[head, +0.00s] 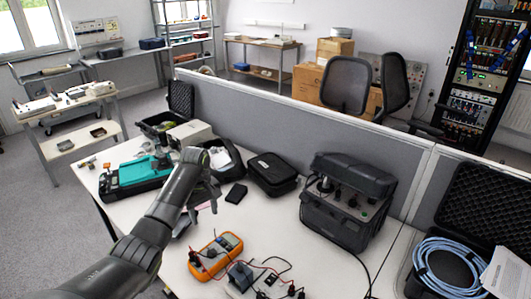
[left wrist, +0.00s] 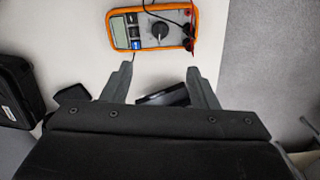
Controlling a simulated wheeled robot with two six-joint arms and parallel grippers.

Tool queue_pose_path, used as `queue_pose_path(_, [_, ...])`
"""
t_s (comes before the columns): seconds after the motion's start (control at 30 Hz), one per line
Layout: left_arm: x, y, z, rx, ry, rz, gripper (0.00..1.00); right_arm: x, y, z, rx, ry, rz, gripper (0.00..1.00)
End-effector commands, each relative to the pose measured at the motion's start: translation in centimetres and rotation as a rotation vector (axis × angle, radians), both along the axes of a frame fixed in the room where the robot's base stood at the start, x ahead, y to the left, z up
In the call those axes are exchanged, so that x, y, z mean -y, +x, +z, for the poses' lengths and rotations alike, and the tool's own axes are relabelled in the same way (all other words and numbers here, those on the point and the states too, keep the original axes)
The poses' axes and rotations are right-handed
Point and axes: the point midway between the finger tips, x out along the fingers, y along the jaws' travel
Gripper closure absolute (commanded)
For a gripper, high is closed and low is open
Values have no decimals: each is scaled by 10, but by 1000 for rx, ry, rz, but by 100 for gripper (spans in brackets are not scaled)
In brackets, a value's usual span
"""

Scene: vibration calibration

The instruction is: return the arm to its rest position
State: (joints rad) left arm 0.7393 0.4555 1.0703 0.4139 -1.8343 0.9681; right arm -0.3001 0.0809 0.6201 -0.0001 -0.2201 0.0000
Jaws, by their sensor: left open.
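My left arm comes in from the lower left of the head view and reaches over the white table (head: 262,215). Its gripper (head: 208,203) is above the table, between the teal device and the orange multimeter. In the left wrist view the two fingers of the left gripper (left wrist: 160,85) are spread apart with nothing between their tips. The orange multimeter (head: 215,256) lies on the table, and in the left wrist view it shows just beyond the fingertips (left wrist: 153,28). A dark object partly shows between the fingers, near the palm. My right gripper is in neither view.
A teal device (head: 138,176) stands left of the arm. A black case (head: 272,174), a small black box (head: 236,193) and a large black unit (head: 347,200) stand to its right. A grey partition (head: 300,125) runs behind. Wires lie near the front; blue cable (head: 447,265) lies right.

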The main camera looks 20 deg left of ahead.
Motion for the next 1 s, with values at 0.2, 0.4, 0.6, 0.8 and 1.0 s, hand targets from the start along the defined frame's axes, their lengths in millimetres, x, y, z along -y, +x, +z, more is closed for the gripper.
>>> queue_pose_path(0.2, [4,-14,-19,4,12,-53,46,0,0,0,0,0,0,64])
queue_pose_path(0.4, [20,-69,-73,34,53,-252,46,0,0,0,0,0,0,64])
queue_pose_path(0.6, [39,-141,-110,81,92,-465,46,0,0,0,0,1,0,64])
queue_pose_path(0.8, [57,-218,-123,132,132,-646,46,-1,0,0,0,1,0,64])
queue_pose_path(1.0, [69,-291,-111,180,184,-787,46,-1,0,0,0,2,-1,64])
